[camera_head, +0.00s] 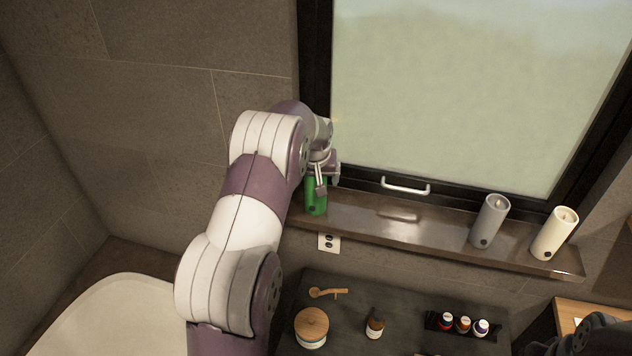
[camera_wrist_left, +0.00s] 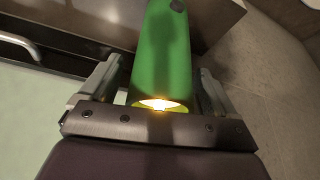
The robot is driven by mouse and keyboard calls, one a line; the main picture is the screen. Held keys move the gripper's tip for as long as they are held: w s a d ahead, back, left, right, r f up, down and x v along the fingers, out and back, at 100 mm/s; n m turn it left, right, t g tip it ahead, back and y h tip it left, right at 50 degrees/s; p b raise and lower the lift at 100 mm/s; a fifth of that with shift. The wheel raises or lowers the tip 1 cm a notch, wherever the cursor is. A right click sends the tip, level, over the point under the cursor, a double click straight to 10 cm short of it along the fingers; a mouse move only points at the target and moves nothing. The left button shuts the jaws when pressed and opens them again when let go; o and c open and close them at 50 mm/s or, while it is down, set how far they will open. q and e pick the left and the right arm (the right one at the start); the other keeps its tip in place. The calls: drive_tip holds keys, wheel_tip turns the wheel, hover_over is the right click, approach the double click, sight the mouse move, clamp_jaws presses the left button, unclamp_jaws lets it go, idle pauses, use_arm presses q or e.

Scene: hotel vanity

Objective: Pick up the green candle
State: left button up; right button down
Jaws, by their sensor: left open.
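The green candle (camera_head: 316,197) stands upright at the left end of the window ledge, its upper part hidden behind my left gripper (camera_head: 322,182). In the left wrist view, the green candle (camera_wrist_left: 163,60) is between the two fingers of my left gripper (camera_wrist_left: 160,82), with a bright glow at its top. The fingers are open, one on each side, with a small gap showing beside the candle. The right gripper is not clearly in view; only a dark part of my body shows at the lower right.
A grey candle (camera_head: 490,221) and a cream candle (camera_head: 554,233) stand on the ledge (camera_head: 350,217) to the right. The window handle (camera_head: 405,187) is just above it. Below are a wooden-lidded jar (camera_head: 311,327), a small brown bottle (camera_head: 375,324) and a tray (camera_head: 433,321) of little bottles.

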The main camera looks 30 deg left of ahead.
use_arm(q)
drive_tip(key=shift+w+a+f, duration=0.1)
drive_tip(key=shift+w+f, duration=0.05)
drive_tip(key=shift+f, duration=0.05)
drive_tip(key=shift+s+r, duration=0.2)
drive_tip(key=c, duration=1.2)
drive_tip(key=shift+w, duration=0.1)
